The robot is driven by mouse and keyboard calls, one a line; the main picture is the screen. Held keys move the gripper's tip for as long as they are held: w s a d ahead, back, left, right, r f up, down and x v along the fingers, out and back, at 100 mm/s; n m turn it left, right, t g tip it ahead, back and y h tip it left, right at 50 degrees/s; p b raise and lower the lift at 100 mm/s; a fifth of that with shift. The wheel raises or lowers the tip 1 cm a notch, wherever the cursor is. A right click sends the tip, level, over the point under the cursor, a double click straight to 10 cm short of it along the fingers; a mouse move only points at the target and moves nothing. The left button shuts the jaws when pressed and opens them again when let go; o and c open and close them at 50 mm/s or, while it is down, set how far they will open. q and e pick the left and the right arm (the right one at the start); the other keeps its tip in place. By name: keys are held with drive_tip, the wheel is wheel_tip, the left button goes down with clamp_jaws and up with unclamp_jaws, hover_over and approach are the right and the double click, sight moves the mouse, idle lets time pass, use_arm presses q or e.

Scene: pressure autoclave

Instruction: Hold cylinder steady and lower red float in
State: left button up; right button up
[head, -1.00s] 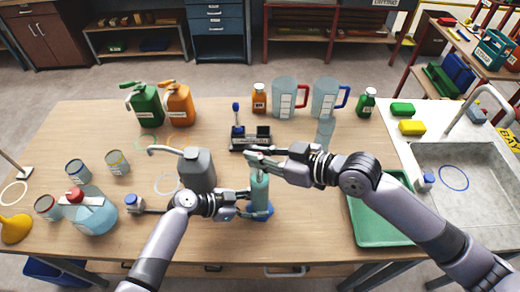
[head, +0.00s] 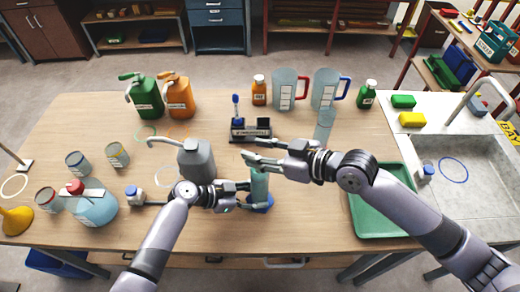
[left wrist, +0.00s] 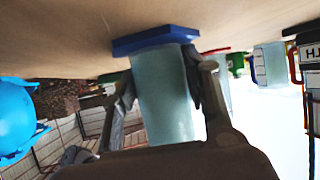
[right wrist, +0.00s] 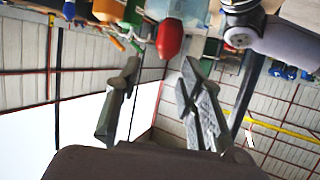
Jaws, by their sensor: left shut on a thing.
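A tall pale blue-green cylinder (head: 259,184) stands upright on a blue base (head: 262,206) near the table's front middle. It also shows upside down in the left wrist view (left wrist: 165,95). My left gripper (head: 256,196) is shut on it from the left, low on its body, with a finger on each side. My right gripper (head: 250,154) is just above the cylinder's top, its fingers spread apart. In the right wrist view the gap between its fingers (right wrist: 155,85) is empty. I cannot make out the red float; the cylinder's inside does not show clearly.
A grey jug (head: 197,162) stands close left of the cylinder. A blue flask with a red stopper (head: 90,207) is at the left. A black holder with a brush (head: 250,130) is behind. A green tray (head: 380,215) and a sink (head: 465,175) are to the right.

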drive_tip(key=shift+d, duration=0.1)
drive_tip(key=v, duration=1.1)
drive_tip(key=shift+s+d+r, duration=0.2)
drive_tip(key=shift+d, duration=0.1)
idle(0.8)
use_arm(q)
drive_tip(key=o, duration=0.9)
drive_tip(key=shift+o, duration=0.2)
drive_tip(key=v, duration=1.2)
drive_tip(key=shift+a+f, duration=0.1)
drive_tip(key=shift+a, duration=0.05)
use_arm(e)
drive_tip(key=shift+a, duration=0.1)
